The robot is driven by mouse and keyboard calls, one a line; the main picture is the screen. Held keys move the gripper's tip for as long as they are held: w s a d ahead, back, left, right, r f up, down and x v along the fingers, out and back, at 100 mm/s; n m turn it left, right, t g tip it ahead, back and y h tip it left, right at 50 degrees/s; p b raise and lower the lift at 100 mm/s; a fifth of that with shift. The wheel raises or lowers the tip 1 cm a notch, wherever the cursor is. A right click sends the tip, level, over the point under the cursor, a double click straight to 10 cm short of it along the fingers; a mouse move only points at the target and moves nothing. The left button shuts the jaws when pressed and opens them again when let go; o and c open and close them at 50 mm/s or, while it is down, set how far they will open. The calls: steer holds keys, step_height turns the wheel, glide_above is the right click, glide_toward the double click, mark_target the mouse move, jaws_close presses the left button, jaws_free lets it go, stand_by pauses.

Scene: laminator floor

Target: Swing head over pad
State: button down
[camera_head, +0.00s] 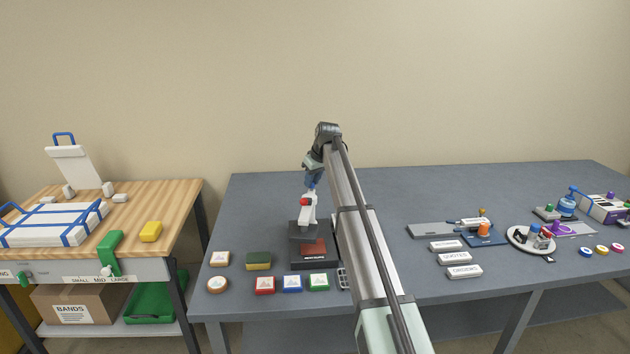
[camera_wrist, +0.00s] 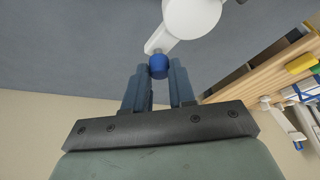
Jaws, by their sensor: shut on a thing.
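A dark device stands on the grey table, with a red pad (camera_head: 315,247) on its black base (camera_head: 312,264). A dark block-like head (camera_head: 303,231) is above the back left part of the base, partly over the red pad. A white arm (camera_head: 308,211) rises from the head; it also shows in the wrist view (camera_wrist: 190,18). My gripper (camera_head: 312,184) is above it. In the wrist view my gripper (camera_wrist: 159,82) is shut on the blue knob (camera_wrist: 159,66) at the white arm's end. My arm hides what lies right of the base.
Red (camera_head: 265,285), blue (camera_head: 292,284) and green (camera_head: 318,282) blocks lie in front of the base. A yellow-green sponge (camera_head: 259,261) is at its left. White labelled blocks (camera_head: 453,258) and a round tray (camera_head: 531,250) are at right. A wooden bench (camera_head: 170,205) stands at far left.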

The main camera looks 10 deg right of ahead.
steer(key=shift+w+a+n+g+y, duration=0.1)
steer(key=shift+a+n+g+y, duration=0.4)
steer(key=shift+n, duration=0.7)
steer(key=shift+a, duration=0.1)
steer(key=c, duration=1)
jaws_free()
steer(key=shift+r, duration=0.15)
steer(key=v, duration=1.3)
steer(key=shift+r, duration=0.25)
